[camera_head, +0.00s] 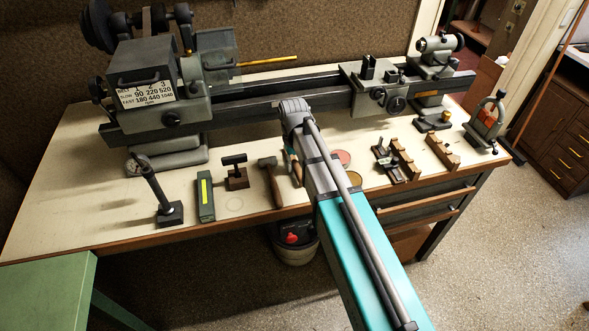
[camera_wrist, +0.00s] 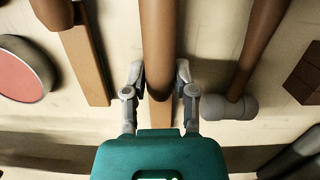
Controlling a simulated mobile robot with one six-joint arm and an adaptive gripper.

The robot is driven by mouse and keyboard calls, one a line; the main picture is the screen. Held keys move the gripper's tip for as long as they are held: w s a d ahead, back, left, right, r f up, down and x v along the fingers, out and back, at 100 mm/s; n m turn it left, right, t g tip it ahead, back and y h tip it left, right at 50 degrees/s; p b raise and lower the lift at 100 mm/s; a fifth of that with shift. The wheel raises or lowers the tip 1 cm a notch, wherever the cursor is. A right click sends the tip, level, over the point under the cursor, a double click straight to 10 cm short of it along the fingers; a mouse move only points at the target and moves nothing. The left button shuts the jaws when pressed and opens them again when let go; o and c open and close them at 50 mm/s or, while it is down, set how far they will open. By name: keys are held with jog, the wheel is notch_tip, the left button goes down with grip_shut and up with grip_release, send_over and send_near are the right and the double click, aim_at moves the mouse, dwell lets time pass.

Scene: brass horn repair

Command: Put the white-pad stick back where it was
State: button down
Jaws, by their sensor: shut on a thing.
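In the wrist view a brown wooden stick (camera_wrist: 157,40) runs from the top edge down between my fingers. My gripper (camera_wrist: 160,78) is shut on it, one finger on each side. The stick's pad is not visible, so I cannot tell its colour. A lighter wooden strip (camera_wrist: 190,110) shows beneath the held stick; whether they touch is unclear. Another wooden stick (camera_wrist: 86,58) with a dark brown upper part lies to the left. In the head view my arm hides most of the gripper and the held stick.
A hammer (camera_wrist: 242,82) with a grey head lies close on the right of my gripper; it also shows in the head view (camera_head: 270,182). A round tin with a red top (camera_wrist: 22,70) is at left. The lathe (camera_head: 260,98) stands behind. Wooden racks (camera_head: 405,158) stand right on the bench.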

jog(key=shift+f, duration=0.25)
jog(key=shift+c, duration=2.1)
grip_release()
jog(key=shift+r, duration=0.15)
notch_tip(320, 180, up, 12)
jog(key=w+p, duration=0.1)
jog(key=p, duration=1.1)
jog(key=shift+w+a, duration=0.2)
jog(key=shift+w, duration=0.1)
jog(key=s+d+m, duration=0.2)
jog(key=s+d, duration=0.4)
jog(key=d, duration=0.3)
jog(key=s+d+m+t, duration=0.1)
jog(key=s+d+m, duration=0.1)
jog(key=s+d, duration=0.5)
jog(key=d, duration=0.3)
jog(key=shift+t, duration=0.3)
